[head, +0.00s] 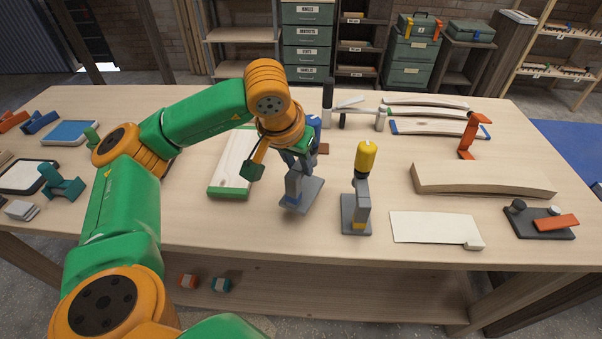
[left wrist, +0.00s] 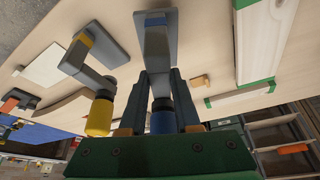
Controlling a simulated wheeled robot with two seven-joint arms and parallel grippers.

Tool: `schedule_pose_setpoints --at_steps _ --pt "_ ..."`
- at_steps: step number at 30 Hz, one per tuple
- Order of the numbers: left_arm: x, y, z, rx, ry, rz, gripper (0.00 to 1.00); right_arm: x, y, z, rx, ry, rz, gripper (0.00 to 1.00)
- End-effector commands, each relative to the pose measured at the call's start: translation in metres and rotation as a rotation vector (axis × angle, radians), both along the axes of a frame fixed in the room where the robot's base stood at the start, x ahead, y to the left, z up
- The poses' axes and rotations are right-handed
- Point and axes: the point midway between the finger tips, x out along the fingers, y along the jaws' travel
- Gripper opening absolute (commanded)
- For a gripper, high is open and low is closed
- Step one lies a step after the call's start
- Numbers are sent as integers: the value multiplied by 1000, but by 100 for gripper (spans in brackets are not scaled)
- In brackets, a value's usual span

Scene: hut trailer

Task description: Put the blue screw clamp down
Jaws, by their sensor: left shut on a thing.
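The blue screw clamp (head: 294,188) has a grey frame, a flat grey base and a blue handle. It is upright at the middle of the workbench, and I cannot tell whether its base touches the top. My left gripper (head: 297,158) is shut on it from above and partly hides its upper part. In the left wrist view the clamp (left wrist: 156,42) extends away from my gripper (left wrist: 160,85), with its blue handle between the fingers. My right gripper is not in view.
A yellow-handled screw clamp (head: 357,212) stands close on the right. A green-edged white board (head: 231,168) lies close on the left. A white sheet (head: 432,227) and a curved wooden block (head: 480,180) lie farther right. The workbench's front strip (head: 255,228) is bare.

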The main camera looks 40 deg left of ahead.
Motion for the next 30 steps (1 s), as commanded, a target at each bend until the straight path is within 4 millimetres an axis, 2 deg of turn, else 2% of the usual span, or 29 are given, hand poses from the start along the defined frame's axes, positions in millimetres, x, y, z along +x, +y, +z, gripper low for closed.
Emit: schedule_pose_setpoints --at_steps 2,7,18,19,22,30 --pt "8 2 -8 0 1 1 0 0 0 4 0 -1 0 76" --pt "8 2 -35 1 1 0 0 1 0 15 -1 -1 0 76" --pt "8 1 -43 -1 -3 1 0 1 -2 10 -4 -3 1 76" --pt "8 1 -44 0 0 1 34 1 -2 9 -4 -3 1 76" --pt "8 1 -43 -1 1 1 61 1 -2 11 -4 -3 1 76" --pt "8 1 -42 -1 1 1 61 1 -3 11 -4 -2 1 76"
